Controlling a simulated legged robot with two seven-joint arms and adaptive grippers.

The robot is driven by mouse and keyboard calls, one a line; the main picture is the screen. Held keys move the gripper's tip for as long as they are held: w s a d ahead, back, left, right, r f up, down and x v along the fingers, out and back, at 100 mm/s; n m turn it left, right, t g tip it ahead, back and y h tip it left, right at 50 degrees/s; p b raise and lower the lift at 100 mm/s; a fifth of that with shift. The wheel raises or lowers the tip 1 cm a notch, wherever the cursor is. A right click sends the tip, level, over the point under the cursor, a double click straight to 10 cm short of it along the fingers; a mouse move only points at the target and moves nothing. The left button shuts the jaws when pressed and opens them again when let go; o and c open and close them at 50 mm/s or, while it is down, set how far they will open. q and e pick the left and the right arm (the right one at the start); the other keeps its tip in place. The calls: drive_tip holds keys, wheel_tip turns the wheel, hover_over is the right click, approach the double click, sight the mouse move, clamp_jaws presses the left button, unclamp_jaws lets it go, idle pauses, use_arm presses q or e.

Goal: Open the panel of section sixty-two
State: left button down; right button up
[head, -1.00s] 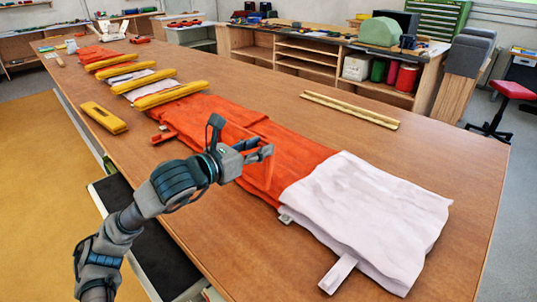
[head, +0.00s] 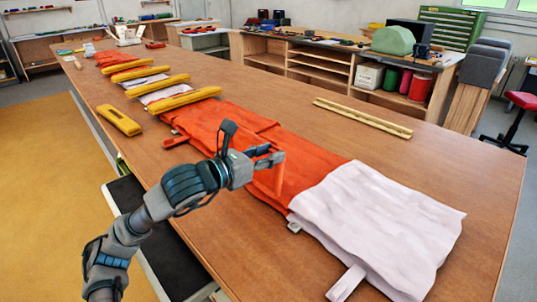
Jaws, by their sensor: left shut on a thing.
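A long orange fabric (head: 315,160) lies along the table in the head view. Its near end carries a pale, whitish panel (head: 385,220), which lies flat with a small white tab (head: 346,284) at its front edge. My left gripper (head: 268,160) is over the orange part, left of the pale panel. It is shut on a piece of orange fabric (head: 274,181), which hangs below the fingers toward the cloth. The exact grip is partly hidden by the fingers. No section number can be read. My right gripper is not in view.
Several yellow bars (head: 184,98) lie across the fabric farther up the table, and another yellow bar (head: 119,120) lies at the left edge. A wooden strip (head: 362,117) lies on the right. The table (head: 460,155) is clear around it. Shelves stand behind.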

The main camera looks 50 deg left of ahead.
use_arm(q)
drive_tip(key=c, duration=0.7)
unclamp_jaws()
drive_tip(key=shift+w, duration=0.1)
drive_tip(key=shift+r, duration=4.9)
